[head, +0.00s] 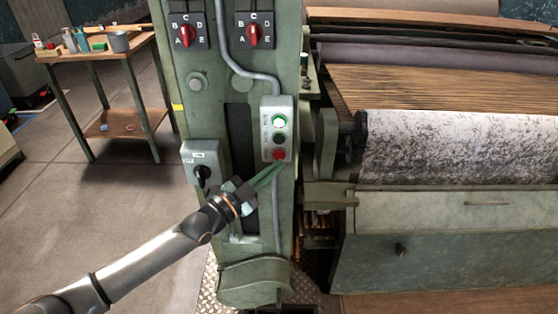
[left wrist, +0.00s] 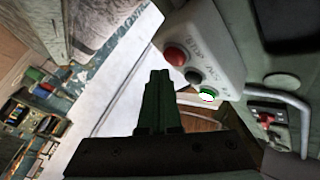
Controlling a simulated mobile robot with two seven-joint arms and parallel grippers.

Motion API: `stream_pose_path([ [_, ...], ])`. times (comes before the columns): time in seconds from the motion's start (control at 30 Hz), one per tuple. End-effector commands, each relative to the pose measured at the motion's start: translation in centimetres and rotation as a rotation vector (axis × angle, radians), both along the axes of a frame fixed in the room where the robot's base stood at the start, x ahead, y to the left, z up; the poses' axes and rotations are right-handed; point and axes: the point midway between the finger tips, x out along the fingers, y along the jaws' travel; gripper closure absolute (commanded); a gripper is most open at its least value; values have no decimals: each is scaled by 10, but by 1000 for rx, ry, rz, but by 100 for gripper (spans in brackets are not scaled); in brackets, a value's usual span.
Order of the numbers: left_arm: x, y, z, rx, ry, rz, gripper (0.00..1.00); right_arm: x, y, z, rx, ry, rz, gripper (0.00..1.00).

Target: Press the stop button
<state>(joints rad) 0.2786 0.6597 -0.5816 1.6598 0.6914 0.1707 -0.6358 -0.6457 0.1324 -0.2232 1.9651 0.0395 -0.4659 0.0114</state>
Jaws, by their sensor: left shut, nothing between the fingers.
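A small grey button box (head: 276,113) is fixed to the green machine column. It carries a lit green button (head: 279,121) at the top, a dark button (head: 279,138) in the middle and a red button (head: 279,154) at the bottom. My left gripper (head: 276,170) is shut and empty, its green fingertips just below the red button in the head view. In the left wrist view the red button (left wrist: 175,57) stands up and right of the shut fingertips (left wrist: 158,76), apparently apart from them. The right gripper is not in view.
A grey switch box (head: 204,165) with a black knob sits left of the button box. Two red selector dials (head: 187,35) are higher on the column. A grey conduit (head: 233,60) runs to the box. A roller (head: 450,145) lies at right, and a wooden table (head: 98,55) stands back left.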

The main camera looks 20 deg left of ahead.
Motion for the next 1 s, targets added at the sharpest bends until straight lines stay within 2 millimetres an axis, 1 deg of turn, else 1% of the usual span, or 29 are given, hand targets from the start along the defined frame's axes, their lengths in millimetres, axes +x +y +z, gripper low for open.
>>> stream_pose_path([
  [0.23,1,0,0,0,0,0,100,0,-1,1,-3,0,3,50],
  [1.0,0,0,0,-1,0,0,100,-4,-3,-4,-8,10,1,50],
])
